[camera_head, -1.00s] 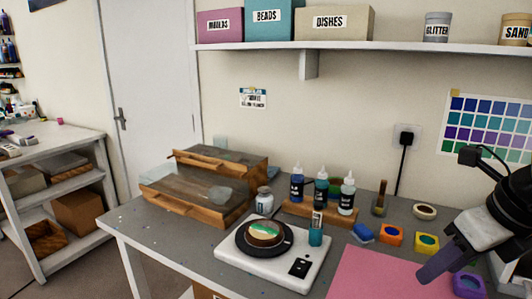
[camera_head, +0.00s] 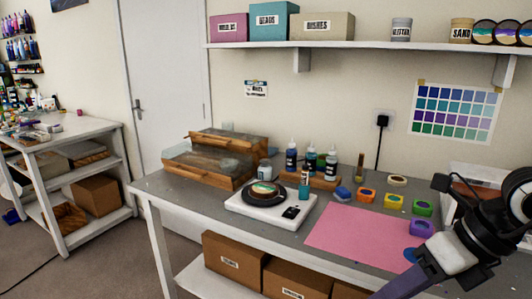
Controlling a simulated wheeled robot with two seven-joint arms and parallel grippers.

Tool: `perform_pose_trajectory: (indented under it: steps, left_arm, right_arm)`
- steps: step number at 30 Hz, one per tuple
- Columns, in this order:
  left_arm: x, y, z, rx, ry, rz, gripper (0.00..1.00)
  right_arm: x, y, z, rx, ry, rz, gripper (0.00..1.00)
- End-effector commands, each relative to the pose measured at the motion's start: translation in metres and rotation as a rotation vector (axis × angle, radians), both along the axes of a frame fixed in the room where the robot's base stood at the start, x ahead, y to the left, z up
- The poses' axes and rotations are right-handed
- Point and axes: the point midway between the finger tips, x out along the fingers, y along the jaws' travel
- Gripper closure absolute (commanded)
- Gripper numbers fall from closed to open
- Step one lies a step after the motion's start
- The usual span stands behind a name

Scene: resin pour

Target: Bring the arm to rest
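One black and grey arm of mine comes in from the right in the head view. Its gripper (camera_head: 408,286) points down and left, in front of the table's front edge and below the pink mat. The fingers are seen from the side, so I cannot tell whether they are open or shut. Nothing is seen hanging from them. My other arm is out of view.
The grey worktable (camera_head: 165,190) carries a white scale (camera_head: 240,205) with a round dish (camera_head: 264,191), dropper bottles (camera_head: 311,160), a pink mat (camera_head: 355,232) and several coloured moulds (camera_head: 393,201). A wooden box (camera_head: 215,160) stands at the left. Cardboard boxes (camera_head: 235,262) sit below.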

Motion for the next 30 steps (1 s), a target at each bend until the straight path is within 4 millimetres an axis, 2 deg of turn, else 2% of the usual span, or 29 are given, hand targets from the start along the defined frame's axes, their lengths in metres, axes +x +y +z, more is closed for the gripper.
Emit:
perform_pose_trajectory:
  steps: [2, 5, 6, 9, 11, 12, 14, 16, 17, 18, 20, 23, 24, 26, 27, 30]
  left_arm:
    - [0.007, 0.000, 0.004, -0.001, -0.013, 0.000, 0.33]
    - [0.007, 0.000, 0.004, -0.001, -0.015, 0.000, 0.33]
    - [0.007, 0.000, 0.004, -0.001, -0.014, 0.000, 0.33]
    - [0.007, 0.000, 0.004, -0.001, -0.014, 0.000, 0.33]
    - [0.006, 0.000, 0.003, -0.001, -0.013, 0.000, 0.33]
    - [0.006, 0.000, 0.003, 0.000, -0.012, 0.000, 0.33]
    - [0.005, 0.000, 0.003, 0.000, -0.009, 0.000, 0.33]
    - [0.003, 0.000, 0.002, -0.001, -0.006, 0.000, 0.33]
    - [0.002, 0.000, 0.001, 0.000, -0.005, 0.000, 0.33]
    - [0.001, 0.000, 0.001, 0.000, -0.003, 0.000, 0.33]
    - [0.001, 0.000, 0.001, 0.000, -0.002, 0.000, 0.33]
    - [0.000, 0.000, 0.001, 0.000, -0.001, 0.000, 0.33]
    - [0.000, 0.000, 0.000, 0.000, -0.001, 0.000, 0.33]
    - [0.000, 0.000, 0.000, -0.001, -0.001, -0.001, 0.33]
    - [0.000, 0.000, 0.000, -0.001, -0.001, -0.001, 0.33]
    - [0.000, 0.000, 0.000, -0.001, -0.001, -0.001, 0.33]
  right_arm:
    - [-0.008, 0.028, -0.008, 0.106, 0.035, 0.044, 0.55]
    - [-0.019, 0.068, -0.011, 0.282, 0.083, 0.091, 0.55]
    - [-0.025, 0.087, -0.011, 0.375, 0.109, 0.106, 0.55]
    - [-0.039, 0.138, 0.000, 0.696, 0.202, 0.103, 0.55]
    - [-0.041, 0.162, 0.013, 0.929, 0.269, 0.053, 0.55]
    - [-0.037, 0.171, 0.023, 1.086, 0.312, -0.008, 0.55]
    - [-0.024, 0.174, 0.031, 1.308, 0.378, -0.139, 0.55]
    - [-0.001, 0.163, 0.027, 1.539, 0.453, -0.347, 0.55]
    - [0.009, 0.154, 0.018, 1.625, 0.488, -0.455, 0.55]
    - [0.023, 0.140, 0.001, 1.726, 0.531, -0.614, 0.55]
    - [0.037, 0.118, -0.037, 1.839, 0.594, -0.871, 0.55]
    - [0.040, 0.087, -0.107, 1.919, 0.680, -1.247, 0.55]
    - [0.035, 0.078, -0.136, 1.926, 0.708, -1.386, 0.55]
    - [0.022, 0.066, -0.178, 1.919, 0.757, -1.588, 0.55]
    - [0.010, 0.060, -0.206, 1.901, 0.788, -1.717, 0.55]
    - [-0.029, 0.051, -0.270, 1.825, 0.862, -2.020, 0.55]
